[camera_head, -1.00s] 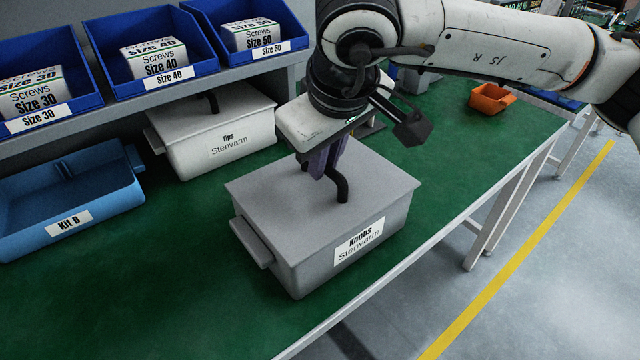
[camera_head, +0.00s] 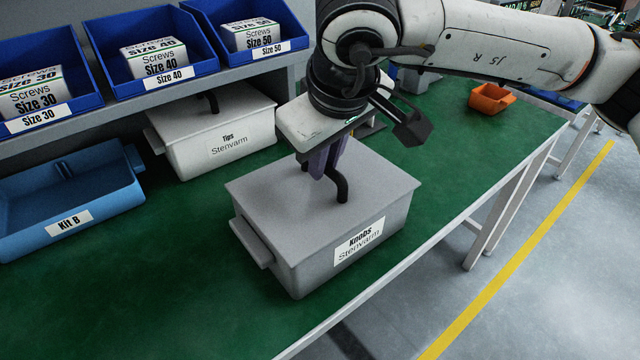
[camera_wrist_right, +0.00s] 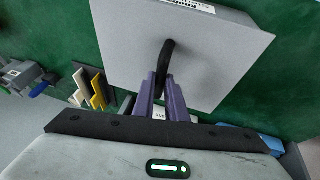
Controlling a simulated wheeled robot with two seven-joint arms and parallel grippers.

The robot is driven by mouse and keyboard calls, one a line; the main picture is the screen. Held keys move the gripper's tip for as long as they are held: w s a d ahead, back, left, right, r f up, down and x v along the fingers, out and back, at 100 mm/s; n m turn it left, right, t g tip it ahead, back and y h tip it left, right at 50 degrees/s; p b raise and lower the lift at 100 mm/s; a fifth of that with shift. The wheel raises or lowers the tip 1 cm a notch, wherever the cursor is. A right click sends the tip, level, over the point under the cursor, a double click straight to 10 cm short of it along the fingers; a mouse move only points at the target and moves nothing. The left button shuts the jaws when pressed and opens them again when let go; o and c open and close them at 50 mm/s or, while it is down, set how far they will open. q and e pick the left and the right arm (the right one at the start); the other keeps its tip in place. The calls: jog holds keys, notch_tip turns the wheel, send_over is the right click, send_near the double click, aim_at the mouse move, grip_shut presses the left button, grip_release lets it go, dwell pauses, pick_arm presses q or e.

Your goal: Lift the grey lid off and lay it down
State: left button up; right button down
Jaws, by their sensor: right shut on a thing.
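The grey lid (camera_head: 270,195) sits flat on the grey box labelled Knobs (camera_head: 310,269), which stands on the green table. The lid has a black arched handle (camera_head: 342,187), which also shows in the right wrist view (camera_wrist_right: 167,55). My right gripper (camera_head: 325,170) is above the lid with its purple fingers shut on the handle. The fingers also show in the right wrist view (camera_wrist_right: 163,95), at the near end of the handle. Where the fingers meet the handle is partly hidden. My left gripper is out of view.
A blue Kit B bin (camera_head: 70,205) is at the left. Blue screw bins (camera_head: 160,75) sit on the shelf above. An orange bin (camera_head: 490,97) is far right. Green table (camera_head: 150,290) is clear in front left.

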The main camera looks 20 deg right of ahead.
jog(key=shift+r, duration=0.15)
jog(key=shift+r+p, duration=0.5)
jog(key=shift+r, duration=0.25)
jog(key=shift+r, duration=0.2)
jog(key=shift+r+p, duration=1.75)
jog(key=shift+r, duration=0.7)
